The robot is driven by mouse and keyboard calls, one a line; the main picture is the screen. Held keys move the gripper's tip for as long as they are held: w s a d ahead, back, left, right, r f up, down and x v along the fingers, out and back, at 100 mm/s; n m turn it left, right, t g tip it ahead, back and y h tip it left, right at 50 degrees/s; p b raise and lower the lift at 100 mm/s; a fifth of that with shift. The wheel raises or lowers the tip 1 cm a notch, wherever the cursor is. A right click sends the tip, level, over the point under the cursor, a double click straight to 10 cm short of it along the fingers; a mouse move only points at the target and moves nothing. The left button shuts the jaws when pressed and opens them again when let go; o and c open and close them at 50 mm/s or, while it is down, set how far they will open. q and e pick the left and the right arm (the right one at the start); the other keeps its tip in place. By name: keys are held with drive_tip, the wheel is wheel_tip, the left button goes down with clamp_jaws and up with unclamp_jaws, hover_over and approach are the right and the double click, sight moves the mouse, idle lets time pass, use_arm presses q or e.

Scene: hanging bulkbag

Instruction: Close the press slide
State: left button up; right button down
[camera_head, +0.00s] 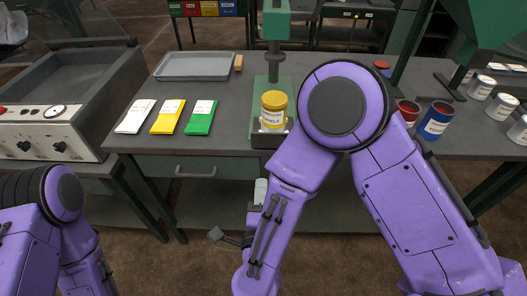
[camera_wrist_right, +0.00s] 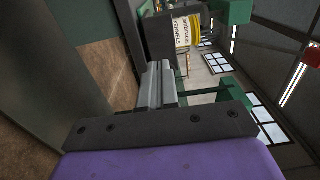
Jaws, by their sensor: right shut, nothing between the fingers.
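The green press (camera_head: 276,30) stands on the workbench, with its ram above a yellow-lidded can (camera_head: 273,108). The can sits on the dark press slide (camera_head: 268,138), whose front end is at the bench's front edge. In the right wrist view, the slide (camera_wrist_right: 157,36) and the can (camera_wrist_right: 186,32) are just beyond my fingertips. My right gripper (camera_head: 260,187) is shut and empty, below and in front of the slide; its grey fingers also show in the right wrist view (camera_wrist_right: 158,85). My arm hides part of it. Any contact with the slide is unclear.
A grey tray (camera_head: 195,66) and white, yellow and green cards lie left of the press. Red and blue cans (camera_head: 436,121) stand at right behind my right arm. A control box (camera_head: 50,120) is at left. A drawer (camera_head: 196,170) is under the bench top.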

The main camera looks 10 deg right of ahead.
sight(264, 141)
drive_tip(key=p+x, duration=0.3)
drive_tip(key=x, duration=0.8)
drive_tip(key=shift+w+d, duration=0.2)
drive_tip(key=shift+w, duration=0.05)
drive_tip(key=shift+w+d, duration=0.15)
drive_tip(key=shift+w, duration=0.45)
use_arm(q)
wheel_tip(264, 141, up, 4)
drive_tip(key=shift+f, duration=0.1)
drive_tip(key=shift+s, duration=0.1)
